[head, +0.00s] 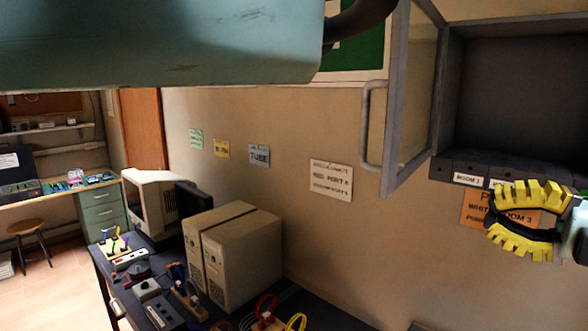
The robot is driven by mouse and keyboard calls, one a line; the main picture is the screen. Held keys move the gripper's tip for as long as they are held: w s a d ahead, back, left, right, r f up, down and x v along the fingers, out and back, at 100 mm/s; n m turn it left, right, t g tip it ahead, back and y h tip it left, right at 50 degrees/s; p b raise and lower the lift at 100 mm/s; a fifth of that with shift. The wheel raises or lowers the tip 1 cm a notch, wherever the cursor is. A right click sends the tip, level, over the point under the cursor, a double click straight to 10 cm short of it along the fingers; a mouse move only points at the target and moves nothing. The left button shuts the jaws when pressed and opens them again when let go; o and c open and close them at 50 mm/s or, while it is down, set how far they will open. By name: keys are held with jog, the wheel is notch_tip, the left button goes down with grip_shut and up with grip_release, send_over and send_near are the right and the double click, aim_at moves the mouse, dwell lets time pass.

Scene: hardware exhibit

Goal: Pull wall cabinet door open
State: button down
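The grey-framed wall cabinet (447,95) is on the wall at the upper right. Its door (393,150) has a glazed panel and stands swung open, jutting out from the left side of the cabinet. A grey bar handle (366,125) is on the door's outer edge. The dark inside of the cabinet shows, with labelled dark fronts along its bottom. My gripper (491,215) has yellow ridged fingers and is at the right edge, below the cabinet. It points left, with its fingers apart and nothing visible between them. It is well right of the handle, not touching the door.
A dark table (120,292) below holds beige computer cases (240,250), a monitor (150,205) and small hardware. Paper signs are on the wall, one orange (475,208) behind my gripper. A large teal shape (160,45) blocks the upper left. Open floor shows at lower left.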

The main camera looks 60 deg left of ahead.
aim_at(390, 189)
jog(key=p+x, duration=0.2)
jog(key=x, duration=0.1)
jog(key=p+x, duration=0.2)
jog(key=x, duration=0.2)
jog(key=p+x, duration=0.3)
jog(key=shift+s+a+r, duration=0.15)
jog(key=shift+s+r, duration=0.05)
jog(key=shift+r, duration=0.1)
jog(key=shift+s+a+f+p, duration=0.1)
jog(key=shift+a+f+p, duration=0.05)
jog(key=shift+a+p, duration=0.2)
jog(key=shift+s+a+f+p, duration=0.1)
jog(key=shift+a+f+p, duration=0.1)
jog(key=shift+a, duration=0.25)
